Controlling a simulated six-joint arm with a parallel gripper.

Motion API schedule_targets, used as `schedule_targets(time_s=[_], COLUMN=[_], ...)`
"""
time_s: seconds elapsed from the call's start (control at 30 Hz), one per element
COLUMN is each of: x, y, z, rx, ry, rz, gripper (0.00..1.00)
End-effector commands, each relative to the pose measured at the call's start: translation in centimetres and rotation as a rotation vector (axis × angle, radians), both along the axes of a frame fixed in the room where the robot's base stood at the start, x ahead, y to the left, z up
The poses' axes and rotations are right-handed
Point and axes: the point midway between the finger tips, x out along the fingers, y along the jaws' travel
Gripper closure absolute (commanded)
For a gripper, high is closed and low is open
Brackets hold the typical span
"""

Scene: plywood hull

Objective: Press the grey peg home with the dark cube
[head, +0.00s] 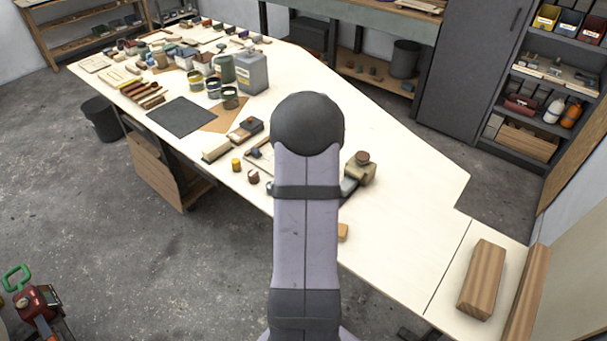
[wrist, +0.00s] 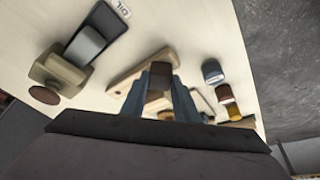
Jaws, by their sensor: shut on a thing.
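My gripper (wrist: 158,90) shows in the wrist view, its two blue-grey fingers shut on the dark cube (wrist: 160,70). The cube's visible face is dark brown. The gripper and cube are over or beside a pale wooden piece (wrist: 128,84) on the bench; I cannot tell whether the cube touches anything. I cannot make out the grey peg in either view; the cube, the fingers or my arm may hide it. In the head view my own arm covers the gripper and the cube.
The pale bench (head: 400,190) has free room to the right. A grey block (wrist: 86,44) on a dark base and a tan block with a brown knob (wrist: 57,80) stand left in the wrist view.

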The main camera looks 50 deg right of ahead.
Motion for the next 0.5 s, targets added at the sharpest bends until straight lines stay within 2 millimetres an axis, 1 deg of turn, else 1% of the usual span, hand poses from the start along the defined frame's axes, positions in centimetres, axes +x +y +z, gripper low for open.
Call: schedule_targets(time_s=[0.03,0.13,0.5], x=[-0.2,-0.2,0.0], y=[0.2,0.2,0.1], z=[-0.1,0.5,3.5], rx=[0.008,0.008,0.001], ry=[0.007,0.006,0.001], rz=[0.0,0.0,0.0], gripper=[0.9,0.9,0.9])
